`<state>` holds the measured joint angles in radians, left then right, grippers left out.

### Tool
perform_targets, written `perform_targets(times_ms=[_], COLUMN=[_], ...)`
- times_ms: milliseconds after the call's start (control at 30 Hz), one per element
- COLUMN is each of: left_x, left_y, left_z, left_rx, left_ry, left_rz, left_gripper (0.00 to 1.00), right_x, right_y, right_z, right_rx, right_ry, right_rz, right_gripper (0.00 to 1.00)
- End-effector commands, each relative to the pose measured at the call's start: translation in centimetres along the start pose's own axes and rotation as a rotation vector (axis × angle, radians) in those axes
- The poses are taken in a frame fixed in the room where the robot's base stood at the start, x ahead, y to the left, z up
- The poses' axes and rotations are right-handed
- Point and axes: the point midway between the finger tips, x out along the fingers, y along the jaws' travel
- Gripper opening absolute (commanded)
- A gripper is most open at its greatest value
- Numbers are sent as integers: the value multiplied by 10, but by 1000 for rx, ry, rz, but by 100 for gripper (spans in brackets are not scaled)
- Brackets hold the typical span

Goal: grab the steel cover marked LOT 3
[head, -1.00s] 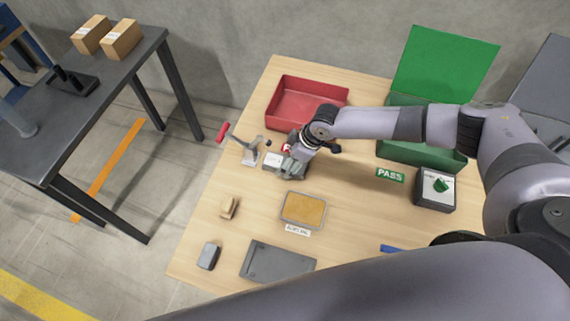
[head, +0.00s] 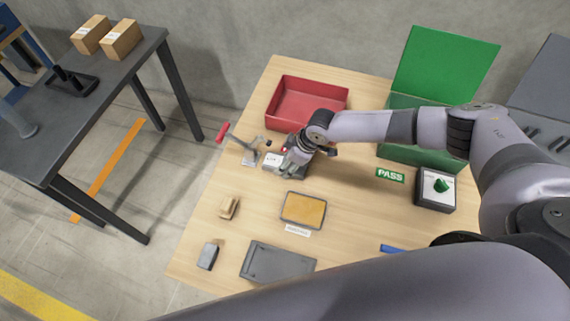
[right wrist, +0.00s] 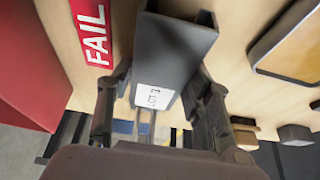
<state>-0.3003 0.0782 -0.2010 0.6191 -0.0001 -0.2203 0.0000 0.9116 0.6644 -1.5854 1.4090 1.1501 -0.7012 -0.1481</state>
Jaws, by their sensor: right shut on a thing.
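The steel cover marked LOT 3 (right wrist: 165,50) is a grey folded metal piece with a white label, between the two fingers of my right gripper (right wrist: 160,112) in the right wrist view. In the head view, its white label (head: 272,160) shows beside my right gripper (head: 287,168), close to the clamp; my gripper and wrist hide much of the rest. My right gripper is shut on the cover. I cannot tell whether the cover still touches what lies under it. My left gripper is not in view.
A toggle clamp with a red handle (head: 222,132) stands just left of the gripper. A green bin (head: 430,155), a PASS sign (head: 390,175) and a knob box (head: 435,205) are right. A yellow-filled tray (head: 303,210) lies in front.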

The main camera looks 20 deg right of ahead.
Motion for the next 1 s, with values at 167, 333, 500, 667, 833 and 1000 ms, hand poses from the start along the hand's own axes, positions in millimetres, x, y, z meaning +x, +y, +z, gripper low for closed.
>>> perform_targets(times_ms=[167, 333, 500, 667, 833, 1000], left_x=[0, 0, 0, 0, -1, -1], left_y=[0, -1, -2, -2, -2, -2], left_z=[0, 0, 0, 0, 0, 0], left_rx=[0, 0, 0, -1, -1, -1], left_ry=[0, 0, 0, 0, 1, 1], left_rz=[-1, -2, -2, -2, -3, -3], left_gripper=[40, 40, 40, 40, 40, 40], right_x=[0, 0, -1, -2, -11, -31], right_y=[0, 0, 1, 1, 0, 1], right_z=[0, 0, -1, -1, -6, -14], right_rx=[0, 0, 0, 0, -1, -1], right_ry=[0, 0, 2, 2, 3, 5], right_rz=[0, 0, 1, 1, 1, 2], right_gripper=[21, 9, 6, 6, 6, 6])
